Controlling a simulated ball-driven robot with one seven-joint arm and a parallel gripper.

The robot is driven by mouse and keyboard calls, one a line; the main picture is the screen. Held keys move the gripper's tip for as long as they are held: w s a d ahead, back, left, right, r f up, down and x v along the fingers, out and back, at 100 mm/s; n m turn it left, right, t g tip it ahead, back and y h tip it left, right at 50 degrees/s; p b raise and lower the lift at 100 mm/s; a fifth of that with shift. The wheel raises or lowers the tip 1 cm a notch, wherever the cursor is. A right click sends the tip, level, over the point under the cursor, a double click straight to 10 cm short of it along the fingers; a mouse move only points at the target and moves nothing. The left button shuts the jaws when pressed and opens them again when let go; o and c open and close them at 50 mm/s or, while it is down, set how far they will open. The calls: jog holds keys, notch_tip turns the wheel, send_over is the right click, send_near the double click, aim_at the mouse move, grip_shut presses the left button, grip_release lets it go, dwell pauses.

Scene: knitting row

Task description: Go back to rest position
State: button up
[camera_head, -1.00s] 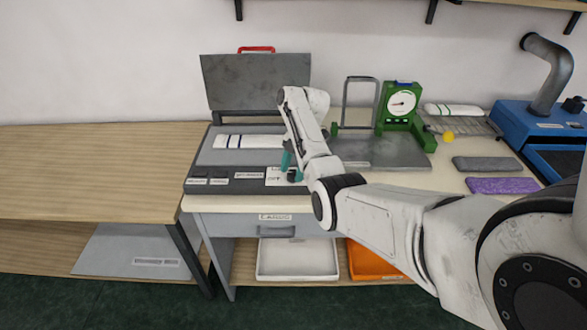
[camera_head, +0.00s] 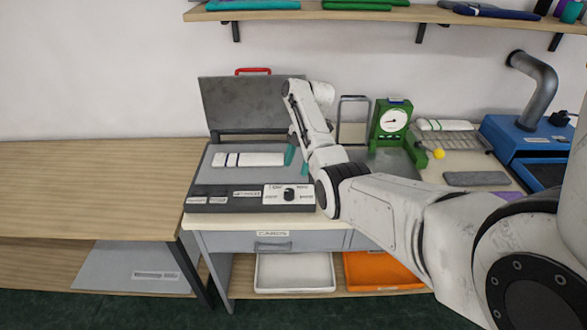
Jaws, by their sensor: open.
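My gripper (camera_head: 297,154) shows teal fingertips and points down over the right part of the grey machine bed (camera_head: 225,178). It looks empty, and my wrist partly hides its fingers. My arm reaches in from the right. The machine's dark lid (camera_head: 255,103), with a red handle, stands open behind. A white striped knit piece (camera_head: 248,159) lies on the bed to the left of the fingers. A black knob (camera_head: 289,194) sits on the white panel in front, clear of the gripper.
A green dial gauge (camera_head: 392,121) and metal frame stand behind my arm. A blue machine (camera_head: 525,145) with a grey pipe is at the right. A shelf (camera_head: 350,12) holds folded cloths above. The left wooden table (camera_head: 95,185) is bare. White (camera_head: 295,288) and orange trays sit below.

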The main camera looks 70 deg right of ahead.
jog(key=shift+v, duration=1)
jog(key=a+f+m+h+b, duration=0.1)
jog(key=a+f+m, duration=0.1)
jog(key=a+f, duration=0.45)
jog(key=a+f+m+g, duration=0.1)
jog(key=a+f+m, duration=0.25)
jog(key=a, duration=0.65)
jog(key=a+f+m+h+b, duration=0.1)
jog(key=a+f, duration=0.5)
jog(key=a, duration=0.3)
jog(key=s+a+m+h+b, duration=0.2)
jog(key=s+a+m, duration=0.5)
jog(key=s+a, duration=0.7)
jog(key=shift+s+a+r+m, duration=0.2)
jog(key=shift+s+r+m, duration=0.15)
jog(key=shift+s, duration=0.6)
